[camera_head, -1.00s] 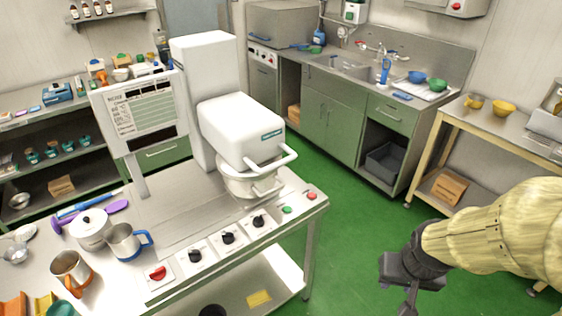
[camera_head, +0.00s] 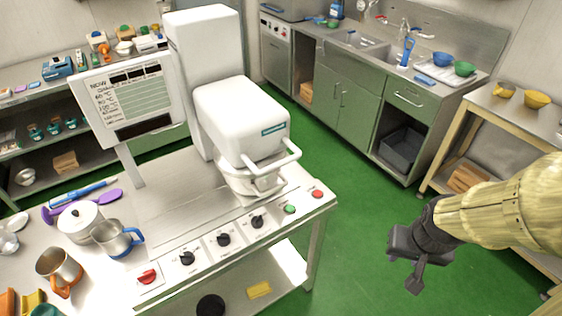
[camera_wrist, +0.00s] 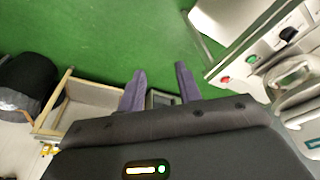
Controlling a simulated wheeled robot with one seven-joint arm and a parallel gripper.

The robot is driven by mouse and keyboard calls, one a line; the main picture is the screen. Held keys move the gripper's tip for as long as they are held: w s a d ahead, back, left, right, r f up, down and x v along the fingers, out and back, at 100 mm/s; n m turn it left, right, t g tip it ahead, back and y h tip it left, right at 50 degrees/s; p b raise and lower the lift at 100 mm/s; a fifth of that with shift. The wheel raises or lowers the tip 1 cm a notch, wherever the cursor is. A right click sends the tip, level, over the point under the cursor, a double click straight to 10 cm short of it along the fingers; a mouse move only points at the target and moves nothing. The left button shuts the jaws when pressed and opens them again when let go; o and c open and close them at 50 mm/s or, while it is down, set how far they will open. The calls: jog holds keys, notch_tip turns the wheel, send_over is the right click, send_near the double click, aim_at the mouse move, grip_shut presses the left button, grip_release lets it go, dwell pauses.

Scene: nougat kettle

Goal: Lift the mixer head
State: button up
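The mixer head (camera_head: 240,117) is a white block on the white column (camera_head: 205,75) of the bench machine. A pale handle (camera_head: 272,165) curves out at its front, just above a round bowl (camera_head: 238,182). The head sits low over the bowl. In the wrist view the handle and bowl (camera_wrist: 292,75) show at the right edge. My gripper (camera_head: 415,272) hangs over the green floor, right of the machine and apart from it. In the wrist view my gripper's two fingers (camera_wrist: 160,85) stand apart with nothing between them.
The bench front carries black knobs (camera_head: 223,239), a red button (camera_head: 317,194) and a green button (camera_head: 290,209). A screen panel (camera_head: 130,98) stands left of the column. Mugs and a lidded pot (camera_head: 80,222) are at left. Green floor (camera_head: 345,230) is clear between bench and side table (camera_head: 480,130).

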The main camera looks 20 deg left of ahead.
jog(key=w+a+f+t+y+p, duration=0.1)
jog(key=w+a+f+y+p, duration=0.1)
jog(key=a+f+y+p, duration=0.25)
jog(key=w+a+f+y+p, duration=0.1)
jog(key=w+a+f+p, duration=0.3)
jog(key=a, duration=0.3)
jog(key=w+a+r+m+t+y+p, duration=0.3)
jog(key=a+r+m+t+y+p, duration=0.3)
jog(key=r, duration=0.5)
jog(key=a+m, duration=0.2)
jog(key=shift+a+r+t+p, duration=0.2)
jog(key=shift+a+t+p, duration=0.1)
jog(key=shift+a, duration=0.05)
jog(key=shift+w+f, duration=0.1)
jog(key=shift+w, duration=0.05)
